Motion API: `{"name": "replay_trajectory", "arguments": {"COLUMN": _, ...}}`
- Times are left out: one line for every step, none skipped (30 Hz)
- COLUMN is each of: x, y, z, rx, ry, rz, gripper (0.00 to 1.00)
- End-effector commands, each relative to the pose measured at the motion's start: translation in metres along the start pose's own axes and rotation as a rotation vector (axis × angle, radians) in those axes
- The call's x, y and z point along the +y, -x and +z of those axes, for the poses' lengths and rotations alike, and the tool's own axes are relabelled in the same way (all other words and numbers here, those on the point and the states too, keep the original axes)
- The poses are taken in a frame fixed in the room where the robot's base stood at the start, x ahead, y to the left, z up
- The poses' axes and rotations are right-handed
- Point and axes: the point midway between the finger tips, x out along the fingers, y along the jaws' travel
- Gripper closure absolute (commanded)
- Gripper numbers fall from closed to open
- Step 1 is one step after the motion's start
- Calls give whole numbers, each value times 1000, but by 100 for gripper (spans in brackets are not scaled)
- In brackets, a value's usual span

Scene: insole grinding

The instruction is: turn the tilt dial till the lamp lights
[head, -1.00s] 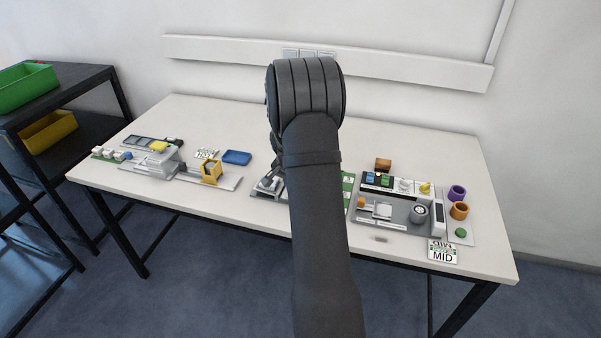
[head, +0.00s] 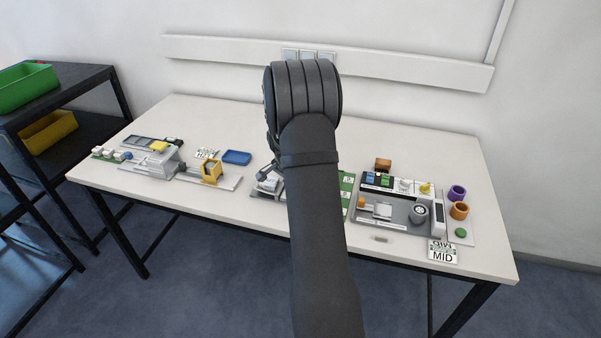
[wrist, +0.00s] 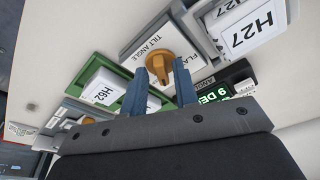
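The tilt dial (wrist: 170,68), an orange knob, sits on a white plate (wrist: 138,48) lettered "TILT ANGLE" and "FLAT" in the wrist view. My gripper (wrist: 161,82) has its two blue-grey fingers apart, with the dial showing between and just beyond their tips. I cannot tell whether either finger touches it. A dark angle readout (wrist: 215,94) with green digits, reading about "9 DEG", is partly hidden by the right finger. I cannot make out the lamp. In the head view my arm hides the dial.
A white block marked H62 (wrist: 101,90) lies in a green holder left of the fingers. A block marked H27 (wrist: 248,33) stands at upper right. In the head view, a grey station with cups (head: 400,212) is right of my arm, and a blue tray (head: 237,157) left.

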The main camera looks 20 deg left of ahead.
Motion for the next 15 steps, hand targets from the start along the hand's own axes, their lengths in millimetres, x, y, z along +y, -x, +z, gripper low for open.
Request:
{"name": "replay_trajectory", "arguments": {"x": 0, "y": 2, "z": 0, "rx": 0, "ry": 0, "rz": -1, "gripper": 73}}
{"name": "replay_trajectory", "arguments": {"x": 0, "y": 3, "z": -1, "rx": 1, "ry": 0, "rz": -1, "gripper": 73}}
{"name": "replay_trajectory", "arguments": {"x": 0, "y": 6, "z": -1, "rx": 1, "ry": 0, "rz": -1, "gripper": 73}}
{"name": "replay_trajectory", "arguments": {"x": 0, "y": 8, "z": -2, "rx": 1, "ry": 0, "rz": -1, "gripper": 73}}
{"name": "replay_trajectory", "arguments": {"x": 0, "y": 11, "z": -2, "rx": 1, "ry": 0, "rz": -2, "gripper": 73}}
{"name": "replay_trajectory", "arguments": {"x": -1, "y": 14, "z": -3, "rx": 1, "ry": 0, "rz": -2, "gripper": 73}}
{"name": "replay_trajectory", "arguments": {"x": -1, "y": 17, "z": -4, "rx": 2, "ry": 0, "rz": -3, "gripper": 73}}
{"name": "replay_trajectory", "arguments": {"x": -1, "y": 19, "z": -4, "rx": 1, "ry": 0, "rz": -3, "gripper": 73}}
{"name": "replay_trajectory", "arguments": {"x": 0, "y": 22, "z": -5, "rx": 1, "ry": 1, "rz": -2, "gripper": 73}}
{"name": "replay_trajectory", "arguments": {"x": 0, "y": 24, "z": -5, "rx": 1, "ry": 1, "rz": -2, "gripper": 73}}
{"name": "replay_trajectory", "arguments": {"x": 0, "y": 27, "z": -6, "rx": 0, "ry": 1, "rz": -2, "gripper": 73}}
{"name": "replay_trajectory", "arguments": {"x": 0, "y": 30, "z": -6, "rx": 1, "ry": 1, "rz": -2, "gripper": 73}}
{"name": "replay_trajectory", "arguments": {"x": -1, "y": 32, "z": -7, "rx": 1, "ry": 1, "rz": -2, "gripper": 73}}
{"name": "replay_trajectory", "arguments": {"x": -1, "y": 35, "z": -7, "rx": 1, "ry": 1, "rz": -3, "gripper": 73}}
{"name": "replay_trajectory", "arguments": {"x": 0, "y": 38, "z": -8, "rx": 1, "ry": 1, "rz": -2, "gripper": 73}}
